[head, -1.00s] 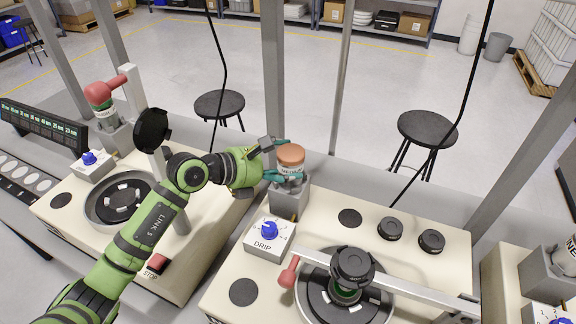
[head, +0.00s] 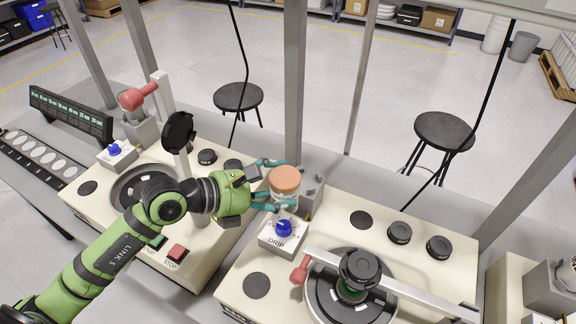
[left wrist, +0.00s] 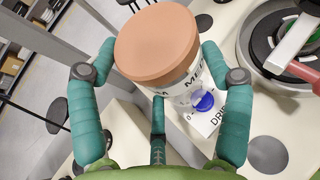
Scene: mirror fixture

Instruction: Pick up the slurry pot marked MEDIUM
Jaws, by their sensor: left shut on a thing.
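The slurry pot (head: 284,182) is a pale jar with an orange-brown lid. My left gripper (head: 288,188) is shut around it, with teal fingers on both sides. In the left wrist view the pot (left wrist: 160,50) fills the upper middle, and its label shows the letters "ME", partly cut off by the curve. The pot appears slightly tilted and out of its grey holder (head: 312,192), in front of it and near the drip box. My right gripper is not in view.
The drip box (head: 283,238) with a blue knob sits just below the pot. A polishing plate with an arm and black weight (head: 360,268) is at the right. Upright grey posts (head: 295,90) rise behind the bench.

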